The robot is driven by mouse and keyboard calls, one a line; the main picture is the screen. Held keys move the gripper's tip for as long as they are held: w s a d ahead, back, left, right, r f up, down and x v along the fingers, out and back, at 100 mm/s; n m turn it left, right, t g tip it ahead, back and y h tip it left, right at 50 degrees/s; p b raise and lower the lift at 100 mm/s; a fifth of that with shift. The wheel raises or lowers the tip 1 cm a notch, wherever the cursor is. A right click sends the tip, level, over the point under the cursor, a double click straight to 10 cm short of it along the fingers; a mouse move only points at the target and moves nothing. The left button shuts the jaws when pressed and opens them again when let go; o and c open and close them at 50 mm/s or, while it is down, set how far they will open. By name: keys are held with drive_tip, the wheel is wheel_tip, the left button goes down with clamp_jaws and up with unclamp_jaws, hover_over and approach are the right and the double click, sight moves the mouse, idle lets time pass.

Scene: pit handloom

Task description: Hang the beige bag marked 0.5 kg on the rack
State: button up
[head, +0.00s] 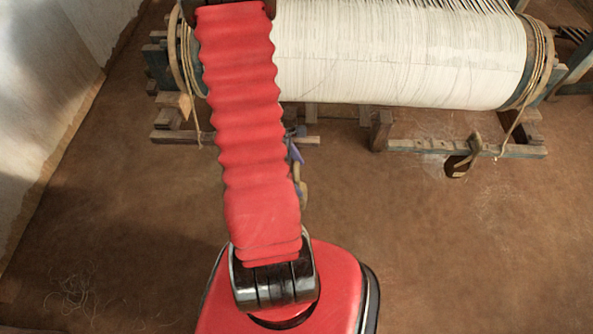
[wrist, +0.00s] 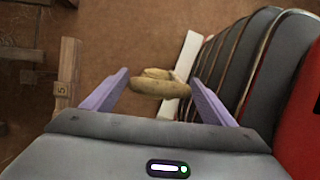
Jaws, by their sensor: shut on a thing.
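The beige bag (wrist: 155,88) sits between the purple fingers of my gripper (wrist: 160,80) in the wrist view, with a finger at each side. My gripper is shut on it. No mark on the bag can be read. In the head view my red arm hides most of my gripper (head: 295,152); a bit of purple finger shows at the arm's right edge, with a small tan part of what looks like the bag (head: 302,190) below it. I cannot pick out the rack with certainty.
A wooden piece marked 5 (wrist: 61,88) stands left of my gripper in the wrist view. A white bar (wrist: 187,62) lies beyond the bag. Brown floor is open at right.

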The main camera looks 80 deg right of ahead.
drive_tip(key=shift+s+a+r, duration=0.1)
drive_tip(key=shift+s+a, duration=0.1)
drive_tip(key=shift+a, duration=0.55)
drive_tip(key=shift+s+a+r, duration=0.1)
drive_tip(key=shift+s+a, duration=0.05)
drive_tip(key=shift+a, duration=0.55)
